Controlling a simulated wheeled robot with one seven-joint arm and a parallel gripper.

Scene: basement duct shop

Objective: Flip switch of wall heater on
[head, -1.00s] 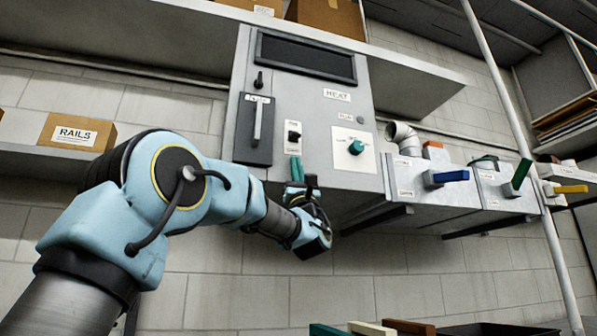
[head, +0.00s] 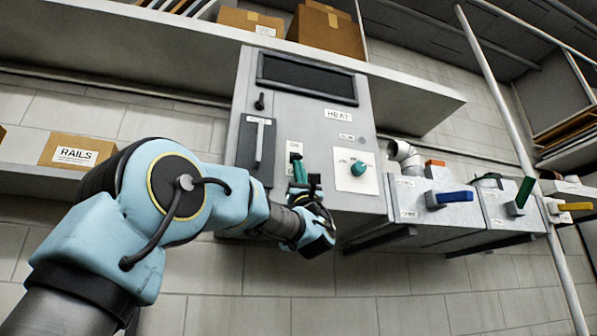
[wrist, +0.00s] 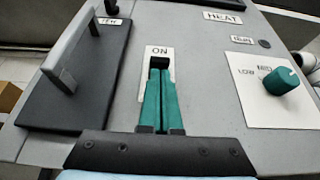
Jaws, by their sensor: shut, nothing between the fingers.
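The wall heater (head: 330,190) is a grey box on the wall with a dark window at its top and a HEAT label. Its switch plate is marked ON at the top in the wrist view (wrist: 159,51). The black switch (wrist: 159,63) shows just beyond my fingertips, and most of it is hidden. My gripper (head: 297,162) is shut and empty, with its green fingers pointing up at the switch. In the wrist view its fingertips (wrist: 160,73) are at the switch's lower side; I cannot tell whether they touch it.
Left of the switch is a dark panel with a protruding handle (wrist: 60,80). Right of it is a green knob (wrist: 281,80) on a white plate. A shelf (head: 400,85) overhangs the heater. Metal duct boxes with a blue lever (head: 455,197) stand to the right.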

